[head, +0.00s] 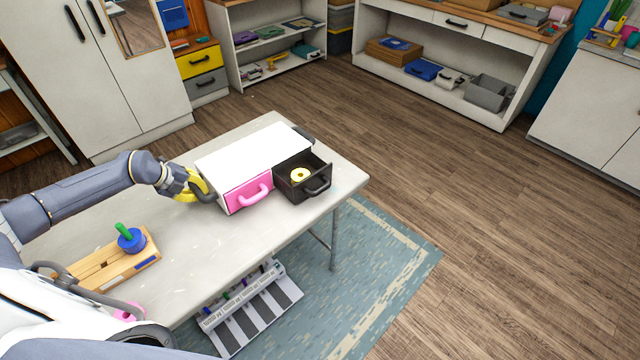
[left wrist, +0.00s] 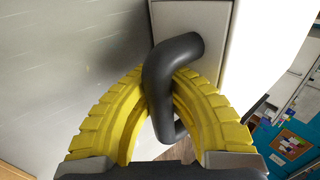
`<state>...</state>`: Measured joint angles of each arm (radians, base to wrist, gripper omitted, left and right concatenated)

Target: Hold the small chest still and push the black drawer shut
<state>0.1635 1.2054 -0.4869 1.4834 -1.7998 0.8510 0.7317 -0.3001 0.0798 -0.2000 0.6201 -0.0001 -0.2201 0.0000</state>
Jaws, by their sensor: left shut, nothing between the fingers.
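The small white chest (head: 252,152) stands on the table, with a closed pink drawer (head: 248,193) on the left of its front. My left gripper (head: 202,192), with yellow fingers, is at the chest's left side, by a dark side handle. In the left wrist view my left gripper (left wrist: 168,92) is shut, its fingertips partly hidden behind the handle (left wrist: 165,75). The chest's side (left wrist: 192,28) is just beyond. My right gripper is not in view.
The pale table (head: 190,245) has clear room in front of the chest. A wooden peg board (head: 115,265) with a blue ring and green peg lies at the left. A patterned rug (head: 390,250) and a keyboard-like object (head: 250,310) are below the table.

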